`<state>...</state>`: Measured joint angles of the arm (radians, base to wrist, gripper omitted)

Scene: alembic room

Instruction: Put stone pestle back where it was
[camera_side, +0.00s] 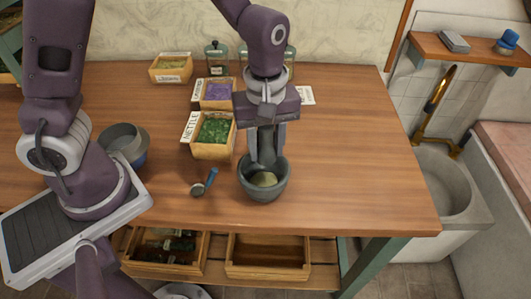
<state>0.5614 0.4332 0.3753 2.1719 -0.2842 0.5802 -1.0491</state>
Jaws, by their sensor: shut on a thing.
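My gripper (267,125) points down over the dark stone mortar (264,193). It is shut on the grey stone pestle (267,150), which is roughly upright. The pestle's lower end reaches into or just above the mortar's mouth; I cannot tell whether it touches the inside. Some pale greenish stuff (264,179) lies in the mortar. The pestle's upper part is hidden by my fingers.
A blue-handled scoop (206,182) lies left of the mortar. Behind it stand the nettle box (213,151), a lavender box (213,103) and glass jars. A grey bowl (124,139) is further left. The table (360,170) is clear to the right.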

